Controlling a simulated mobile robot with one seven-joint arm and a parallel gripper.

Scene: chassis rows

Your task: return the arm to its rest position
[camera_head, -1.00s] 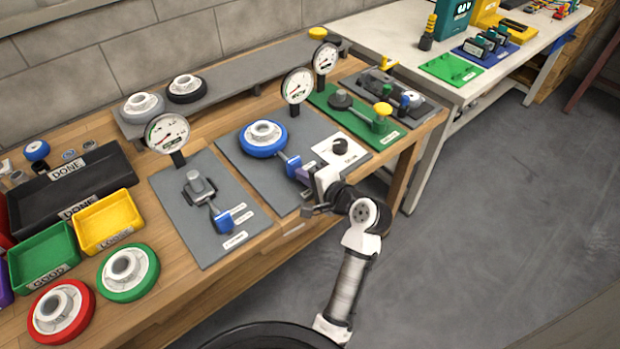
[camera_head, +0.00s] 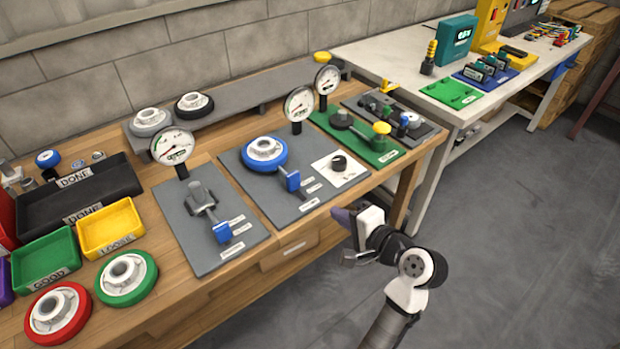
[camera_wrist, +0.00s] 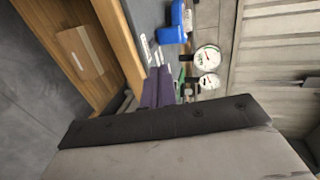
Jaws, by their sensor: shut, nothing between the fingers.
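My gripper (camera_head: 343,216) is off the front edge of the wooden bench, in front of the grey plate with the blue-rimmed wheel (camera_head: 264,154). Its purple-grey fingers are together with nothing between them. The fingers also show in the wrist view (camera_wrist: 158,88), pointing toward the bench. My arm reaches up from the bottom right of the head view, bent at the elbow, and is clear of the things on the bench.
The wooden bench (camera_head: 165,290) holds gauges, fixture plates, a yellow tray (camera_head: 108,228), a green tray (camera_head: 45,258) and loose wheels. A white table (camera_head: 395,62) stands behind to the right. The grey floor (camera_head: 520,240) at right is open.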

